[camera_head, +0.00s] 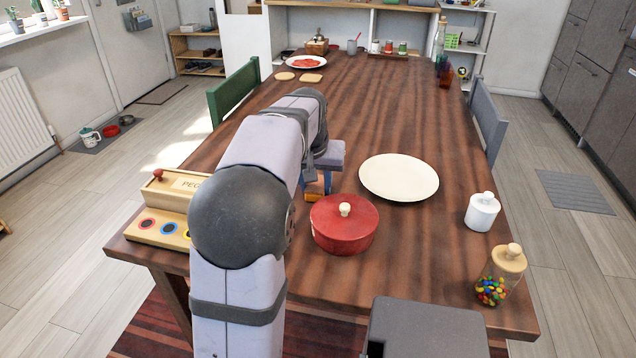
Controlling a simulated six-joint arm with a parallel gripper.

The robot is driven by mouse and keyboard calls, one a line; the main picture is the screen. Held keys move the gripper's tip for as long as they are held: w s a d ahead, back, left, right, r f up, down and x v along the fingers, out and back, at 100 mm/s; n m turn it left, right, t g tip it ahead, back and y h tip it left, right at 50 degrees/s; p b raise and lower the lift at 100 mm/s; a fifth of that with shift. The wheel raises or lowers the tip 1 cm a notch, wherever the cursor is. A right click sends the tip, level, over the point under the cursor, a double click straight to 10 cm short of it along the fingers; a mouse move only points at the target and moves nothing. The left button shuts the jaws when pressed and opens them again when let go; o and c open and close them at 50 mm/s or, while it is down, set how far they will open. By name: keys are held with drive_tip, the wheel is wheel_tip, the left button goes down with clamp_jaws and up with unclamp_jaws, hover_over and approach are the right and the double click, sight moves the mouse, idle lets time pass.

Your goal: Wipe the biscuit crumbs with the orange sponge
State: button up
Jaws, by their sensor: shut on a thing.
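My gripper (316,187) points down at the table, just behind the red lidded pot (343,226) and left of the white plate (399,178). It is shut on the orange sponge (314,197), of which only a small part shows below the fingers. The sponge is low, at or close to the table top; I cannot tell if it touches. I cannot make out any biscuit crumbs; my arm hides part of the table to the left of the gripper.
A wooden peg box (160,228) stands at the front left. A white lidded jar (482,212) and a glass jar of coloured sweets (494,290) stand at the right. The table's middle is clear.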

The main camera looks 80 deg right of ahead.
drive_tip(key=d+p, duration=0.1)
drive_tip(key=p, duration=0.2)
drive_tip(key=shift+d+r, duration=0.2)
drive_tip(key=d+p, duration=1)
drive_tip(key=p, duration=0.2)
drive_tip(key=shift+d+p, duration=0.15)
drive_tip(key=shift+p, duration=0.2)
wheel_tip(320, 180, up, 8)
drive_tip(key=p, duration=0.6)
drive_tip(key=shift+f, duration=0.15)
